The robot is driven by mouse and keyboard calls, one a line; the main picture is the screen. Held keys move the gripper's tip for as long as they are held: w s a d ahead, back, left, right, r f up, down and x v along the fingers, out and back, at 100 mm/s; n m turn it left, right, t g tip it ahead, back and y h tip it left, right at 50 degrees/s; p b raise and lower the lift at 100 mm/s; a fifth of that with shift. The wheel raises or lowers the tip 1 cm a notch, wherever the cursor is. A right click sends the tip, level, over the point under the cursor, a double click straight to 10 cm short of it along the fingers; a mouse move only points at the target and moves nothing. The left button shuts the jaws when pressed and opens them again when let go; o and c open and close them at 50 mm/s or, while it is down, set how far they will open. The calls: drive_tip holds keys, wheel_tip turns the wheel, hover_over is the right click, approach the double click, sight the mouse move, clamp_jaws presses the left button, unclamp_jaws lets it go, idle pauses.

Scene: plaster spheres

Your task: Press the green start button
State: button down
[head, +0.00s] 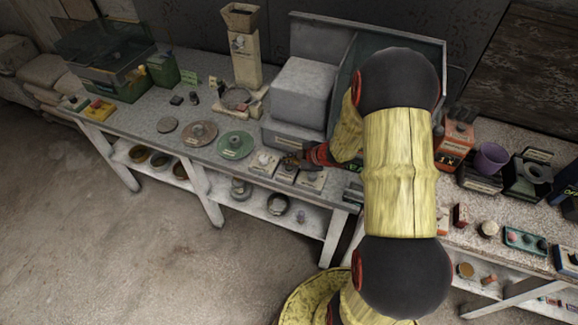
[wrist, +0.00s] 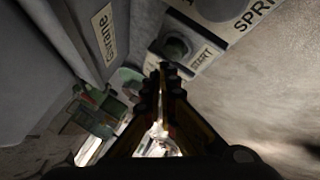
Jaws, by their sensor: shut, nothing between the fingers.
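The start button is a dark, dull green round cap (wrist: 176,47) on a small box with a START label (wrist: 202,57) in the wrist view. In the head view its box (head: 287,175) stands at the bench's front edge, partly hidden by my gripper (head: 290,162). My gripper (wrist: 168,71) is shut and empty, and its tips appear right beside the button's lower edge in the wrist view. I cannot tell whether the tips touch the cap.
A box lettered "SPRI" (wrist: 243,20) sits next to the start box. A big grey housing (head: 302,90) stands close behind. A green disc (head: 235,145) and brown disc (head: 198,133) lie left on the bench (head: 150,120). A purple cup (head: 491,158) stands right.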

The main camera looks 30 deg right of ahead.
drive_tip(key=shift+f, duration=0.1)
idle(0.7)
drive_tip(key=shift+f, duration=0.3)
